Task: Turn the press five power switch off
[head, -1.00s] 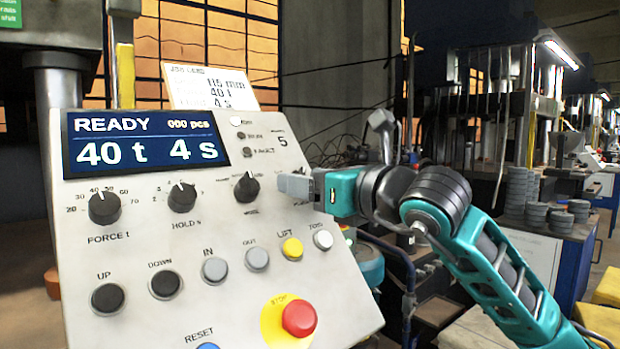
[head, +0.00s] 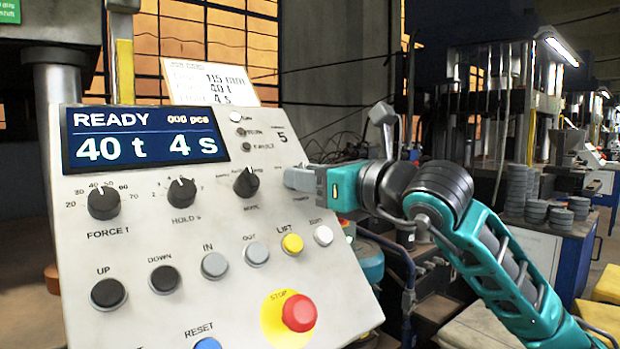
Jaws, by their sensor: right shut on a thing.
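The control panel (head: 235,205) marked 5 fills the left half of the head view. Its screen (head: 145,136) is lit and reads READY, 000 pcs, 40 t, 4 s. My right gripper (head: 296,178) is at the panel's right edge, right of the mode knob (head: 246,182), over the place of the power switch. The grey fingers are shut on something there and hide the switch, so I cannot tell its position. My left gripper is not in view.
The panel also bears a force knob (head: 104,203), a hold knob (head: 182,193), a row of buttons, and a red stop button (head: 299,312) below my gripper. A job card (head: 212,82) stands on top. A blue bench (head: 560,240) with stacked discs is at the right.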

